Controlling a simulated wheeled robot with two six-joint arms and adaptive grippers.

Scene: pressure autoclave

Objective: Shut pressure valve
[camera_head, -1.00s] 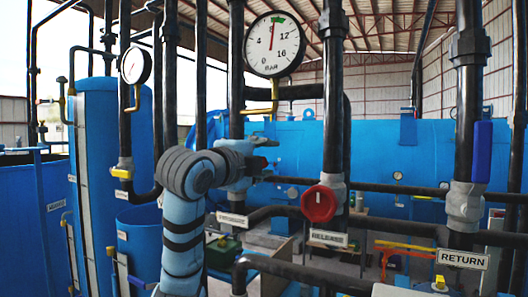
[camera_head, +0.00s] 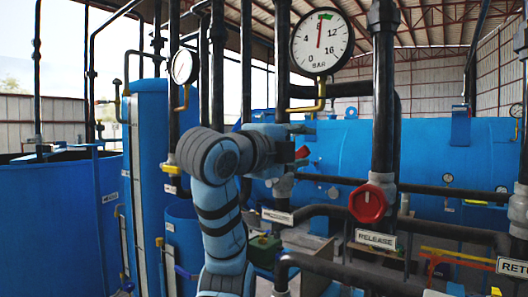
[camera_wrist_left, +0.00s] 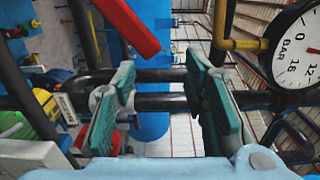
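The pressure valve has a grey body (camera_head: 283,187) on the black pipe above the white PRESSURE label (camera_head: 277,216). Its red lever (camera_head: 302,152) shows just past my left gripper (camera_head: 298,145), mostly hidden by it in the head view. In the left wrist view the red lever (camera_wrist_left: 128,25) slants across the top, outside the fingers and apart from them. The grey valve body (camera_wrist_left: 103,98) shows partly behind the left finger. My left gripper (camera_wrist_left: 162,108) is open, its green-padded fingers wide apart with nothing held. My right gripper is not in view.
A gauge (camera_head: 322,41) stands above, its needle near the green mark. A red round RELEASE valve (camera_head: 367,204) is to the right, with black pipes around it. A smaller gauge (camera_head: 185,67) and blue tanks (camera_head: 150,150) are at left.

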